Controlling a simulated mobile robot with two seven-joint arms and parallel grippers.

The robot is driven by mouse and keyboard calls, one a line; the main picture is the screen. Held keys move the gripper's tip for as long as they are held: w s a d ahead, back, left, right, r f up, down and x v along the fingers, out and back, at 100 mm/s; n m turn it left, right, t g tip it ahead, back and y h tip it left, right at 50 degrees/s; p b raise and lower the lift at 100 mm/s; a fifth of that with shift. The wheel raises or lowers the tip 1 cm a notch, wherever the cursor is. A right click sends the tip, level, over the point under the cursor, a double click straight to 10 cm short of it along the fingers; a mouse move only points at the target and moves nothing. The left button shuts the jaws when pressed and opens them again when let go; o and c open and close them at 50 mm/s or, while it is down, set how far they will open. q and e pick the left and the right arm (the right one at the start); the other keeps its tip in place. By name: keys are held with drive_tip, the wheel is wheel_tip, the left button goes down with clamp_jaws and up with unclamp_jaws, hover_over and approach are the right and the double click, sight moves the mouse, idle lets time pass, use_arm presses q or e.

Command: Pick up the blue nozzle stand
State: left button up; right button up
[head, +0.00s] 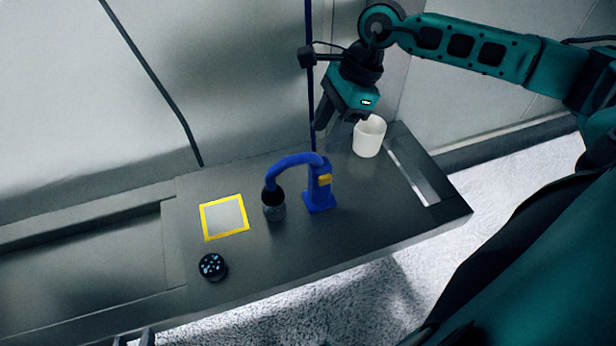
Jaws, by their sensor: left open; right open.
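The blue nozzle stand (318,195) stands upright on the dark metal table. Its curved arm arches left and ends in a dark nozzle over a small clear jar (274,210). A yellow part sits on the stand's upright. My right gripper (340,121) is open and empty, above and behind the stand, close to the left of a white cup (369,137). I cannot tell whether it touches the cup. My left gripper (134,340) shows only its fingertips at the bottom edge, open, below and left of the table's front edge, far from the stand.
A yellow-framed square (204,222) lies left of the jar. A round black piece with light spots (213,267) sits near the table's front edge. The table (300,255) is clear in front of the stand. A slot is cut near its right end. A wall stands behind.

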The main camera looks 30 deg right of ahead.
sight(311, 151)
drive_tip(key=x, duration=0.8)
drive_tip(key=shift+w+a+f, duration=0.15)
drive_tip(key=shift+w+a, duration=0.2)
drive_tip(key=shift+a, duration=0.05)
drive_tip(key=shift+c, duration=0.5)
clamp_jaws()
